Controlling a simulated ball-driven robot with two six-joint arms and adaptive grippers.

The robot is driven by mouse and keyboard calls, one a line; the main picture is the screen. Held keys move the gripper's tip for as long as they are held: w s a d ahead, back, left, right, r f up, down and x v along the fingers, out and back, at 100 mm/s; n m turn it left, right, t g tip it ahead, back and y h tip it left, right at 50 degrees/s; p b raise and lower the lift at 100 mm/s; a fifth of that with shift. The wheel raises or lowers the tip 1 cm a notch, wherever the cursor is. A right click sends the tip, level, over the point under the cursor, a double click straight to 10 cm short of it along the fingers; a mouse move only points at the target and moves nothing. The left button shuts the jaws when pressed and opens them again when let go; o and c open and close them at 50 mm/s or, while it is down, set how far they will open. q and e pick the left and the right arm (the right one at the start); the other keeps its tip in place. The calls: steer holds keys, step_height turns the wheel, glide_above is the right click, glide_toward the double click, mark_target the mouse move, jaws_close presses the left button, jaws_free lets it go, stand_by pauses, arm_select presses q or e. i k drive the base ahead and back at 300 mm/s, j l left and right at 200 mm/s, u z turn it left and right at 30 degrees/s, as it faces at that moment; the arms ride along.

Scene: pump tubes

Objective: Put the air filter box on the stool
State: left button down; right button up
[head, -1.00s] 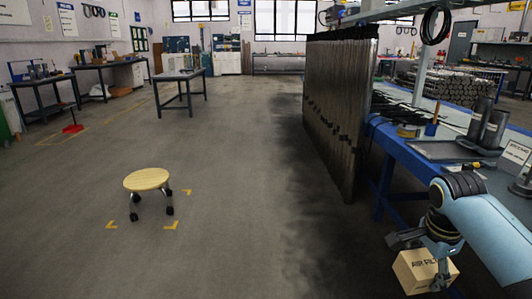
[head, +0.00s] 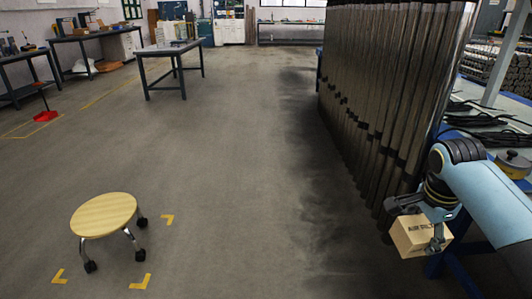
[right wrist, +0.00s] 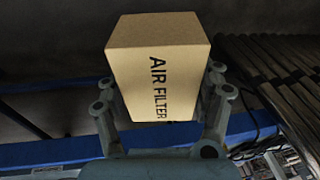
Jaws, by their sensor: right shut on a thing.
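The air filter box (head: 414,238) is a small tan carton with dark "AIR FILTER" lettering. My right gripper (head: 420,222) is shut on it and holds it in the air at the lower right of the head view. In the right wrist view the box (right wrist: 160,65) sits between the two fingers of the right gripper (right wrist: 162,105). The stool (head: 104,214) has a round light-wood seat, metal legs and black casters. It stands on the floor at the lower left, well apart from the box, and its seat is empty. My left gripper is not in view.
Yellow corner marks (head: 141,282) lie on the floor around the stool. A row of dark hanging tubes (head: 385,90) stands just behind the right gripper, beside a blue workbench (head: 462,262). A dark table (head: 170,52) stands farther back. The floor between is clear.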

mark_target(104, 212)
steer(key=i+u, duration=0.2)
steer(key=i, duration=0.35)
steer(key=i+u, duration=0.2)
steer(key=i, duration=0.35)
steer(key=i+u, duration=0.2)
steer(key=i, duration=0.35)
steer(key=i+l+u, duration=0.15)
steer(key=i, duration=0.4)
steer(key=i+u, duration=0.2)
steer(key=u, duration=0.25)
steer(key=i+l+u, duration=0.1)
steer(key=u, duration=0.35)
steer(key=i+l+u, duration=0.15)
steer(key=u, duration=0.3)
steer(key=i+l+u, duration=0.2)
steer(key=u, duration=0.25)
